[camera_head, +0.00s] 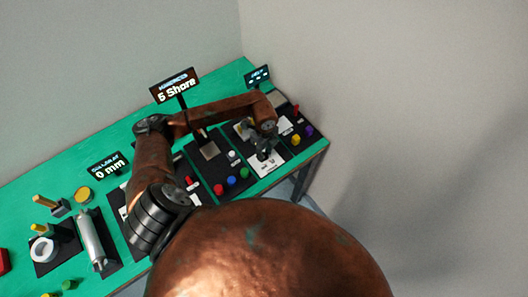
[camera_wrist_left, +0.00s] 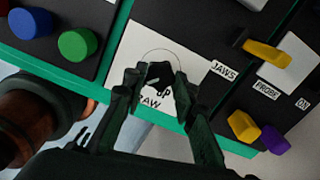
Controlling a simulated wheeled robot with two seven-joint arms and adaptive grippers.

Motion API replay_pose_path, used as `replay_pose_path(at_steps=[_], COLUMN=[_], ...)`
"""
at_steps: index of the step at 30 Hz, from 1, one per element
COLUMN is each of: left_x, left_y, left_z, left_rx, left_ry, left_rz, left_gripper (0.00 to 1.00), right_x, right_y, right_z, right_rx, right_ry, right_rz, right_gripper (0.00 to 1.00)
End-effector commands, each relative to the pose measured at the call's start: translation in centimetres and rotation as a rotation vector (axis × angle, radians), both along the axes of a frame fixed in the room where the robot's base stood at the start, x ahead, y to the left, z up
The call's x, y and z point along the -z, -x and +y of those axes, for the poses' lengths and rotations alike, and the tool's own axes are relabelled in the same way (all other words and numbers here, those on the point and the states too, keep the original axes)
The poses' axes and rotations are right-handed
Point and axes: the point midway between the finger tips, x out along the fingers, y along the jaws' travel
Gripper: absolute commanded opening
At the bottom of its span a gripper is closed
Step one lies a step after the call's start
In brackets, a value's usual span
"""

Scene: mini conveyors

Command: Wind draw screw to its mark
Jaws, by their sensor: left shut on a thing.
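The draw screw shows as a small dark knob (camera_wrist_left: 160,73) on a white plate (camera_wrist_left: 127,45) in the left wrist view. The lettering near it is partly covered; "UP", "AW" and "JAWS" can be read. A thin circle is drawn on the plate around the knob. My left gripper (camera_wrist_left: 157,82) is shut on the knob, one finger on each side. In the head view my left gripper (camera_head: 265,153) reaches down over the white plate (camera_head: 266,168) near the table's right end and hides the knob. I cannot tell the mark. My right gripper is not in view.
Green (camera_wrist_left: 77,44) and blue (camera_wrist_left: 30,22) buttons lie left of the plate. A yellow lever (camera_wrist_left: 267,53) and yellow (camera_wrist_left: 243,126) and purple (camera_wrist_left: 274,139) knobs lie right. Signs read "5 Shore" (camera_head: 176,88) and "0 mm" (camera_head: 108,167). A metal cylinder (camera_head: 91,240) lies at left.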

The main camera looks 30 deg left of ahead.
Motion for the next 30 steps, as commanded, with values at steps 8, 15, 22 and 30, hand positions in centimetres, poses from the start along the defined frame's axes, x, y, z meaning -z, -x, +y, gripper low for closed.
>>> replay_pose_path(at_steps=[8,15,22,30], left_x=[-0.4,-0.3,-0.3,-0.3], left_y=[-0.3,-0.4,-0.4,-0.4], left_z=[0.3,0.3,0.3,0.3], left_rx=[-0.158,-0.218,-0.232,-0.231], left_ry=[-0.005,-0.005,-0.005,-0.005], left_rz=[-0.009,-0.009,-0.009,-0.009], left_gripper=[0.01,0.01,0.02,0.27], right_x=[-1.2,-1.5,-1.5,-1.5], right_y=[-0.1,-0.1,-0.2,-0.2], right_z=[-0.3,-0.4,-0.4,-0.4], right_rx=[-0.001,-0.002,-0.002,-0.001], right_ry=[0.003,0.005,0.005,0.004], right_rz=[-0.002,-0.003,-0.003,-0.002], right_gripper=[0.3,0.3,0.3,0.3])
